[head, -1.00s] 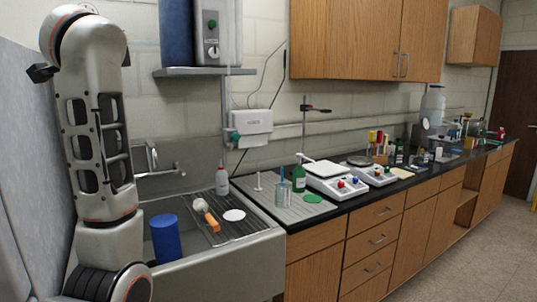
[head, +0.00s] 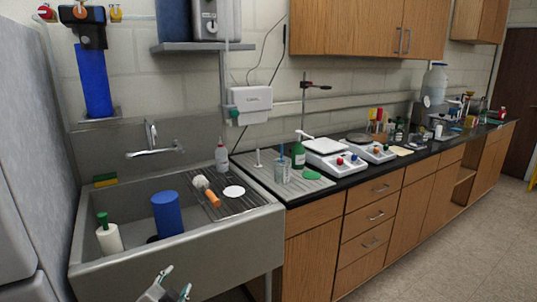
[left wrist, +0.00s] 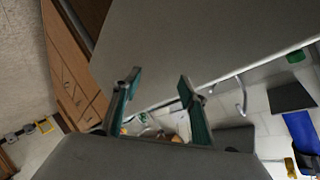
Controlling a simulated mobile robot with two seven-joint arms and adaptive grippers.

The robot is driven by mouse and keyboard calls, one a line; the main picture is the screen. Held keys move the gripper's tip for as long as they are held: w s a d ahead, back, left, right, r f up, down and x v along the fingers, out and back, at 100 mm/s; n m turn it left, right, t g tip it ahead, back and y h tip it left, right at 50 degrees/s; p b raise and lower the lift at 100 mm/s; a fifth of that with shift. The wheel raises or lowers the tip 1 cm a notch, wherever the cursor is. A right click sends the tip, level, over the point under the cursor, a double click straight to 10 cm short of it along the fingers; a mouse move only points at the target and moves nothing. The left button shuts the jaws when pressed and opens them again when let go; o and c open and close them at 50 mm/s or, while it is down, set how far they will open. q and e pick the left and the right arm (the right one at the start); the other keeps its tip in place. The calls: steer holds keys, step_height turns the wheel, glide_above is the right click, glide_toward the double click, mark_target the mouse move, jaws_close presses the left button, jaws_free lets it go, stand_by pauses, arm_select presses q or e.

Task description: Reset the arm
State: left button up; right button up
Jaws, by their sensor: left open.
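My left gripper (head: 177,280) shows at the bottom edge of the head view, in front of the sink. Its two fingers are apart and nothing is between them. The left wrist view shows the same open fingers (left wrist: 158,80) with green inner pads, the grey sink front beyond them. The rest of the left arm is out of the head view. My right gripper is in neither view.
The grey sink (head: 230,235) is close to the gripper. A blue cylinder (head: 166,213) and a white bottle with a green top (head: 109,236) stand in it. Wooden cabinets (head: 370,215) run along the right. The floor (head: 465,225) at right is clear.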

arm_select(q)
steer(key=s+d+f+n+g+h, duration=0.1)
steer(key=s+d+f, duration=0.1)
steer(key=s+f, duration=0.4)
steer(key=s+d+f+n+g+h, duration=0.1)
steer(key=s+d+f+n, duration=0.1)
steer(key=s+f, duration=0.5)
steer(key=s+d+f+n+h, duration=0.1)
steer(key=s+f, duration=0.5)
steer(key=s, duration=0.9)
steer(key=shift+s+d+f+g+h, duration=0.25)
steer(key=shift+d+f+g+h, duration=0.05)
steer(key=shift+d+f+g, duration=0.1)
steer(key=c, duration=0.4)
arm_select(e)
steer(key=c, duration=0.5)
arm_select(q)
steer(key=shift+d, duration=0.15)
steer(key=shift+c, duration=0.2)
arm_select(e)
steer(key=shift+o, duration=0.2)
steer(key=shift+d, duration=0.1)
